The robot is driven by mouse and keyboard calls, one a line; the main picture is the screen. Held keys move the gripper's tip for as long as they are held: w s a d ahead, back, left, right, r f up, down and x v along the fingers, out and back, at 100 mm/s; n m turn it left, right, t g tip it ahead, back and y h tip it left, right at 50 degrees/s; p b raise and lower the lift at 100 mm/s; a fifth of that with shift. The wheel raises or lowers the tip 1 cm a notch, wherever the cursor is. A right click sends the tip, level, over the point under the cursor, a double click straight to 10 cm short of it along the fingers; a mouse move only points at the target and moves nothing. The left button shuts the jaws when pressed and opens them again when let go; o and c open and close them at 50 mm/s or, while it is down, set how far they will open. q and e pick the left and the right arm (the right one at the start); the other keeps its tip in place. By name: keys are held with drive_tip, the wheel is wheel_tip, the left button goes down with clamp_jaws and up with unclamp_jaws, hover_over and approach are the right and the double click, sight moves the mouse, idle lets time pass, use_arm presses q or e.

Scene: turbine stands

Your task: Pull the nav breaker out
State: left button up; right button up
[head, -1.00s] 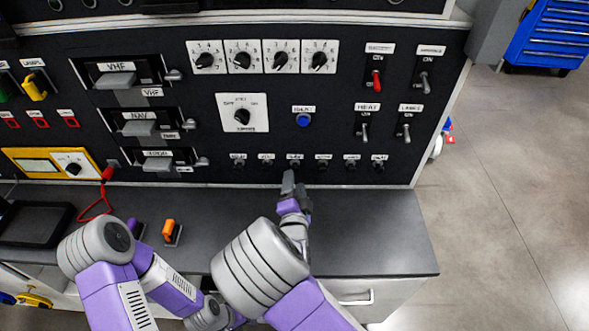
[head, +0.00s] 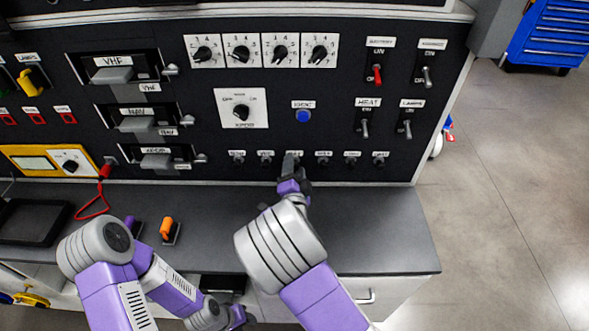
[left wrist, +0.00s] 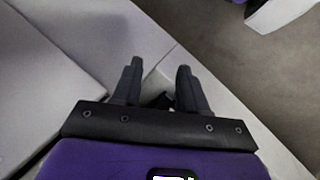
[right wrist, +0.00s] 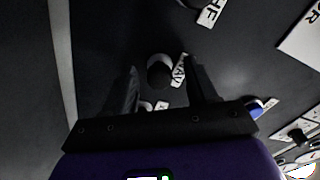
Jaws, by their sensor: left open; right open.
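A row of small black breaker knobs runs along the bottom of the black panel, each under a white label. My right gripper (head: 291,166) is at this row in the head view and hides the knob there. In the right wrist view a black round knob with a pale collar, the nav breaker (right wrist: 160,72), stands between the open fingers of my right gripper (right wrist: 163,85). The label beside it is partly hidden and reads about "NAV". Contact with the fingers cannot be made out. My left gripper (left wrist: 158,85) is open and empty, low beside the bench.
Neighbouring breakers (head: 323,160) sit close on both sides. A blue button (head: 303,116) and a rotary selector (head: 241,112) are above. The grey bench top (head: 370,225) below is mostly clear; an orange-handled item (head: 168,229) and a red cable (head: 98,200) are at left.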

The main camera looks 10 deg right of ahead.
idle(0.4)
drive_tip(key=shift+b, duration=0.4)
drive_tip(key=shift+c, duration=0.3)
clamp_jaws()
